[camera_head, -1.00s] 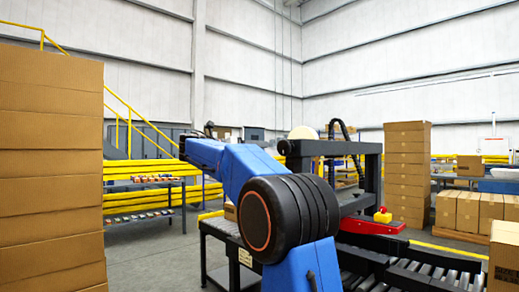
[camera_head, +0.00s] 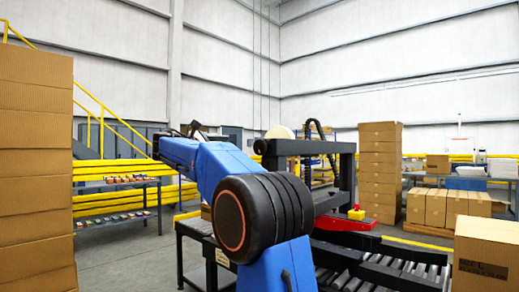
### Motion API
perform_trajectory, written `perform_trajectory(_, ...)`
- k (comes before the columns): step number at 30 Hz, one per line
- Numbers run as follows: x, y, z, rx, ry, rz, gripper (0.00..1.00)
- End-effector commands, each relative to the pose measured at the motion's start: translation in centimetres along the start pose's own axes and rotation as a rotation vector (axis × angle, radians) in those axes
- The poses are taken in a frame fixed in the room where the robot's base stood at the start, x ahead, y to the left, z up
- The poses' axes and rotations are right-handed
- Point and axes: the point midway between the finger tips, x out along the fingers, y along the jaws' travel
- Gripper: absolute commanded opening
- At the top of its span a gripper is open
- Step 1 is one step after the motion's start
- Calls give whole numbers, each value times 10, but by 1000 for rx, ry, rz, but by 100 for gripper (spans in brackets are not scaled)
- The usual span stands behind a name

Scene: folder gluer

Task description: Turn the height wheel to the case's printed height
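The machine is a dark frame (camera_head: 347,190) over a roller conveyor (camera_head: 375,270), with a red part (camera_head: 345,223) and a yellow knob (camera_head: 356,213) on its near side. I cannot make out a height wheel; my arm covers part of the machine. A brown case (camera_head: 487,250) at the lower right has dark print on its near face. The large letters seem to read "SIZE L"; the smaller line below is too small to read. My blue arm crosses the middle and reaches up left. My gripper cannot be made out at its far end.
A tall stack of brown cartons (camera_head: 35,170) fills the left edge. Another carton stack (camera_head: 380,172) stands behind the machine, with several boxes (camera_head: 440,207) to its right. Yellow rails (camera_head: 110,200) and a shelf (camera_head: 120,218) stand behind left. Grey floor (camera_head: 125,265) is open left of the conveyor.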

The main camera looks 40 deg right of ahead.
Motion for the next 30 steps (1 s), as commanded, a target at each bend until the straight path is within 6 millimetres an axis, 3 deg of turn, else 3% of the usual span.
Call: perform_trajectory(30, 4, -5, 3, 1896, 35, -7, 74)
